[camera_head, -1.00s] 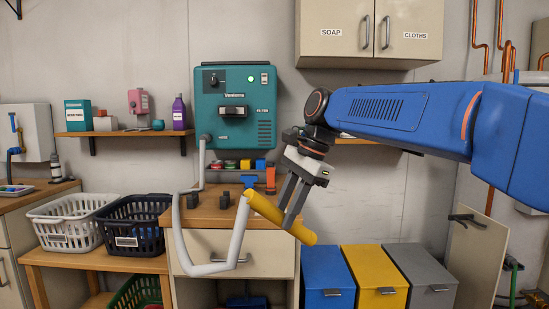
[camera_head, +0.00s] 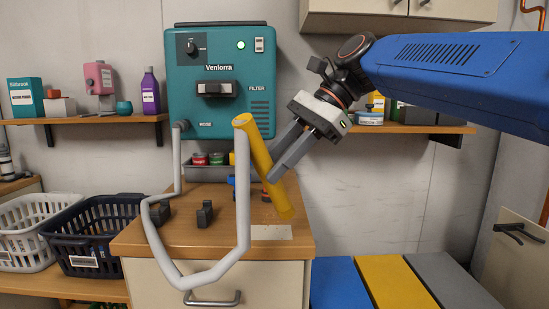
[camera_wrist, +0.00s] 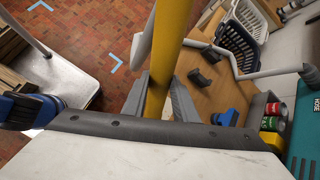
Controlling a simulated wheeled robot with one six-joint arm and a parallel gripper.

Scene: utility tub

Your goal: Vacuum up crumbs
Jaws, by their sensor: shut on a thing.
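My gripper (camera_head: 272,165) is shut on a yellow wand (camera_head: 256,150), which tilts with its top to the left, in front of the wooden counter (camera_head: 190,240). The wand also runs between my fingers in the wrist view (camera_wrist: 166,45). A pale grey hose (camera_head: 242,205) hangs in a loop from the wand's upper end to the teal Venlorra vacuum unit (camera_head: 225,110) on the wall. The unit's green light is lit. A blue fitting (camera_wrist: 225,118) lies on the counter, mostly hidden behind the wand in the head view. I cannot make out any crumbs.
Two dark holders (camera_head: 205,214) stand on the counter, with a pale patch (camera_head: 272,232) near its front right. A black basket (camera_head: 95,235) and a white basket (camera_head: 30,232) stand to the left. Blue, yellow and grey bins (camera_head: 385,280) stand to the right.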

